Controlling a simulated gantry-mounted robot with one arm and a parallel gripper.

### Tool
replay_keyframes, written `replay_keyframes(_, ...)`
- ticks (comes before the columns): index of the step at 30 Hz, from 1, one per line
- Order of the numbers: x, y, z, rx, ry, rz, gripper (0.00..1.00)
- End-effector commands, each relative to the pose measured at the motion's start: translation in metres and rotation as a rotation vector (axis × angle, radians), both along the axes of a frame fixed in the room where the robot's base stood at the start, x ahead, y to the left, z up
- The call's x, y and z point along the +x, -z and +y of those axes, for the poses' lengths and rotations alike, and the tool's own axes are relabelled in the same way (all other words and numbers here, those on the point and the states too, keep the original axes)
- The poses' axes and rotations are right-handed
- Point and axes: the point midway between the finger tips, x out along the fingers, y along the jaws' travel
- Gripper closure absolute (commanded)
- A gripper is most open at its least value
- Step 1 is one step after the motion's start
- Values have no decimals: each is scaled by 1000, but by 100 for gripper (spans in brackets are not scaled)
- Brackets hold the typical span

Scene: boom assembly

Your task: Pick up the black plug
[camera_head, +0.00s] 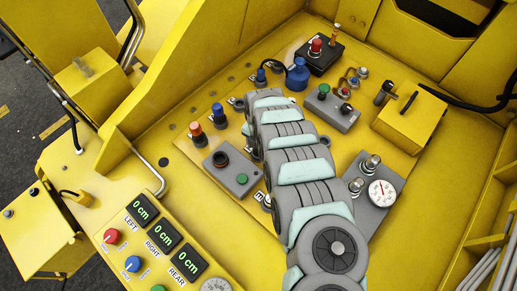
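I cannot tell for sure which part is the black plug. A short dark cylindrical piece (384,93) stands tilted at the left side of a yellow box (410,118), which has a black handle on top. A bigger blue plug (297,76) stands at the end of that row. My grey and mint arm reaches up the middle of the deck. My gripper is hidden behind the arm's far links.
A grey box with a green button (233,172) lies left of my arm. A gauge panel (378,195) lies right of it. A black box (319,54) with a red knob stands at the back. A black cable (470,103) comes in from the right. Displays line the lower left.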

Motion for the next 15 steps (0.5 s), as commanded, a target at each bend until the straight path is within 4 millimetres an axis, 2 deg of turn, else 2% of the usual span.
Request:
replay_keyframes(8,0,2,0,0,0,0,42)
replay_keyframes(15,0,2,0,0,1,0,62)
